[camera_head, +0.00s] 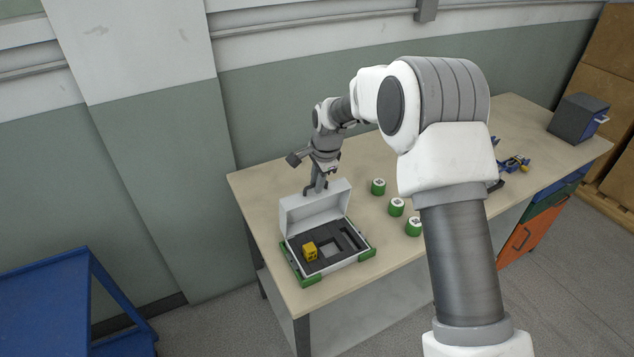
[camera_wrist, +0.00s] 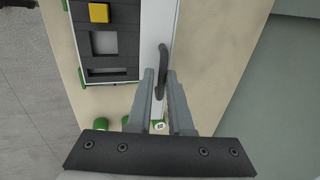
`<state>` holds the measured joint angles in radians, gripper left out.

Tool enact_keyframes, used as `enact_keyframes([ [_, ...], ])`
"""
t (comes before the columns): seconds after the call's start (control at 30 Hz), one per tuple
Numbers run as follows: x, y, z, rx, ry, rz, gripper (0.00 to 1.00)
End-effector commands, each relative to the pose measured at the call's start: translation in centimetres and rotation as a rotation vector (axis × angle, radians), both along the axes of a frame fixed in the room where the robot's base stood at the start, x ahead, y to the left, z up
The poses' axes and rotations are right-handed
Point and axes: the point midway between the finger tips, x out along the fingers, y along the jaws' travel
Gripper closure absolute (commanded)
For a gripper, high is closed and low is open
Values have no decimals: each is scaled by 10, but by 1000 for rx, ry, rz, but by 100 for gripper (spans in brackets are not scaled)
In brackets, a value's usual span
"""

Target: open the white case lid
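The white case (camera_head: 330,262) sits on the bench with its lid (camera_head: 315,207) raised, standing up along the back. Its dark grey insert holds a yellow block (camera_head: 309,251), and green pieces sit at the case's corners. My gripper (camera_head: 315,188) is at the lid's top edge, pointing down. In the wrist view the white lid (camera_wrist: 151,30) shows nearly edge-on, with a dark handle (camera_wrist: 163,60) on it. My gripper's fingers (camera_wrist: 160,76) stand apart, one on each side of the handle's near end, with a gap that looks wider than the handle. Firm contact does not show.
Several green cylinders (camera_head: 397,207) stand on the bench (camera_head: 262,192) right of the case. A dark box (camera_head: 578,118) stands at the bench's far right. A blue cart (camera_head: 45,300) stands at lower left, and the wall runs close behind the bench.

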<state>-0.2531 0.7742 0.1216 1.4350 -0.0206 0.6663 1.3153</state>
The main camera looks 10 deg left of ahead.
Motion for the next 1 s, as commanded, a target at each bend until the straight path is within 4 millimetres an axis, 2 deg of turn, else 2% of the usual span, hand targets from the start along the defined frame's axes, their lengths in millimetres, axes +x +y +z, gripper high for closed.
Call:
enact_keyframes([
  [0.03, 0, 0, 0, 1, -1, 0, 71],
  [0.1, 0, 0, 0, 0, 0, 0, 58],
  [0.4, 0, 0, 1, 0, 0, 0, 58],
  [0.57, -2, -2, 12, 0, -2, 0, 58],
  [0.67, -6, -4, 27, 0, -4, -1, 58],
  [1.0, -25, -17, 107, 1, -5, 0, 58],
])
